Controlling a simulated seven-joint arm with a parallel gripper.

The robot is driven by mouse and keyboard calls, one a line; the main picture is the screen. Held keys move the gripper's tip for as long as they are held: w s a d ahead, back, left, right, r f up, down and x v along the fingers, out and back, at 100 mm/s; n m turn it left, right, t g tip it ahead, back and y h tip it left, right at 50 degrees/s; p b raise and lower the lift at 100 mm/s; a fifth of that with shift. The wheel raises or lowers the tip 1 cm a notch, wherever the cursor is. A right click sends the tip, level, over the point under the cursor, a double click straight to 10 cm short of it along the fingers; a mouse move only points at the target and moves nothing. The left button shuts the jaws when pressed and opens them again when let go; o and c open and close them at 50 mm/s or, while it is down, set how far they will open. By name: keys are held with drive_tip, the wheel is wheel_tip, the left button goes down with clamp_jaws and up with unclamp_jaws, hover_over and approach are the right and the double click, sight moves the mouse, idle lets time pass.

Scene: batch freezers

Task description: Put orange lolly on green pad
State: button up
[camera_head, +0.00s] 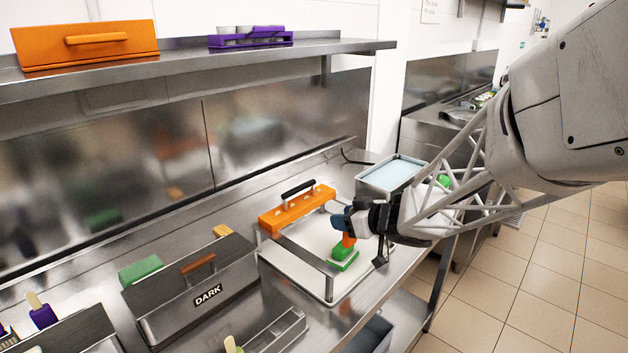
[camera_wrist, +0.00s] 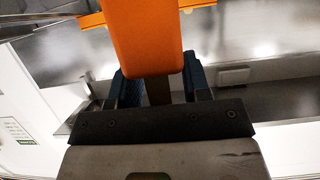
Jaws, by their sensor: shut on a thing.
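My gripper (camera_head: 345,221) is shut on the stick of the orange lolly (camera_head: 349,240), with the lolly's body hanging below the fingers in the head view. The wrist view shows the orange lolly (camera_wrist: 148,40) large, with its stick between the blue fingers (camera_wrist: 158,90). The green pad (camera_head: 342,264) lies on the white tray at the front right. The lolly is directly over the pad in the head view. I cannot tell whether its lower end touches the green. The fingers hide part of the lolly and stick.
The white tray (camera_head: 300,273) has metal rails and an orange bar with a dark handle (camera_head: 297,207). A steel DARK box (camera_head: 190,290) stands to its left. A pale-blue-filled steel pan (camera_head: 391,174) is behind my gripper. Lollies with sticks stand at lower left.

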drive_tip(key=shift+w+a+f, duration=0.15)
drive_tip(key=shift+w, duration=1.2)
drive_tip(key=shift+w+a+f, duration=0.1)
drive_tip(key=shift+w+a, duration=0.05)
drive_tip(key=shift+w, duration=1.2)
drive_tip(key=shift+f, duration=1.75)
drive_tip(key=shift+f, duration=0.15)
drive_tip(key=o, duration=0.9)
drive_tip(key=shift+s+r, duration=0.1)
drive_tip(key=shift+r, duration=0.1)
drive_tip(key=shift+v, duration=5.9)
